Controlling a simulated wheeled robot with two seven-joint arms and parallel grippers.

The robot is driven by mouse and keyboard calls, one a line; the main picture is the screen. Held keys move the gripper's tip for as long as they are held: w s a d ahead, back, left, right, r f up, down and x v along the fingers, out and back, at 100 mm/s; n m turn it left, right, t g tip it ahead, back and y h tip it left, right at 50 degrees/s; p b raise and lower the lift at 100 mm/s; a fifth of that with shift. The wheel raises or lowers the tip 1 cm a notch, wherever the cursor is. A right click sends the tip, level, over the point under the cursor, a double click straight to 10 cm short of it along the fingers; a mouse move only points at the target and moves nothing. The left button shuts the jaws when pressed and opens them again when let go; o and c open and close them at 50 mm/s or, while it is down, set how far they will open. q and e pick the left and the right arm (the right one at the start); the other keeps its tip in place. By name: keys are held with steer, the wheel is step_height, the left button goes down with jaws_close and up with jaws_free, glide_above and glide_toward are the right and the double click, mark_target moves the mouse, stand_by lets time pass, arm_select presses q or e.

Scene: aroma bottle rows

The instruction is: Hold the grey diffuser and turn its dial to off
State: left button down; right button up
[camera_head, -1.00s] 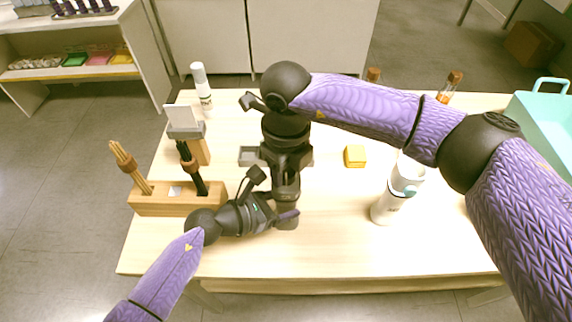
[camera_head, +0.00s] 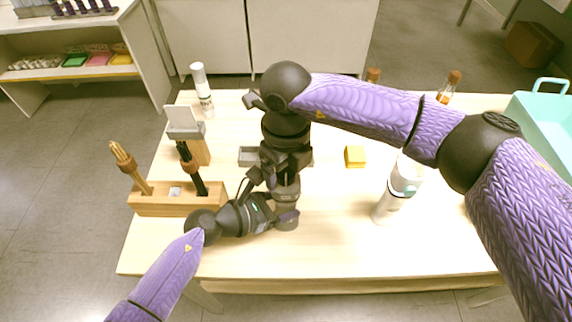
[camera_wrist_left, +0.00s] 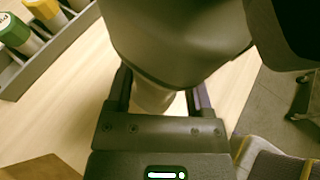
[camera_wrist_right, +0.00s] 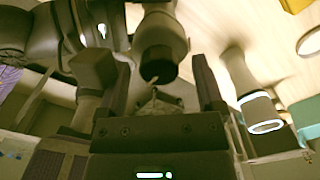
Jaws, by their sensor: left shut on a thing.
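The grey diffuser (camera_head: 287,223) stands near the table's front edge, mostly covered by my grippers. My left gripper (camera_head: 282,198) comes in from the left, shut on the diffuser's body; the pale lower body shows between its fingers in the left wrist view (camera_wrist_left: 153,97). My right gripper (camera_head: 286,168) is above, pointing down at the diffuser's top. In the right wrist view its fingers (camera_wrist_right: 160,68) are apart, with the diffuser's dark end (camera_wrist_right: 160,62) between them. The dial and its setting cannot be made out.
A white bottle-like device (camera_head: 386,208) stands right of the grippers. A wooden holder (camera_head: 150,204) with sticks stands left. A yellow block (camera_head: 355,156), grey tray (camera_head: 249,156), white spray bottle (camera_head: 202,88) and teal basket (camera_head: 540,125) are also around. The front right of the table is clear.

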mark_target(286, 171)
step_height(286, 171, up, 12)
stand_by(0.4)
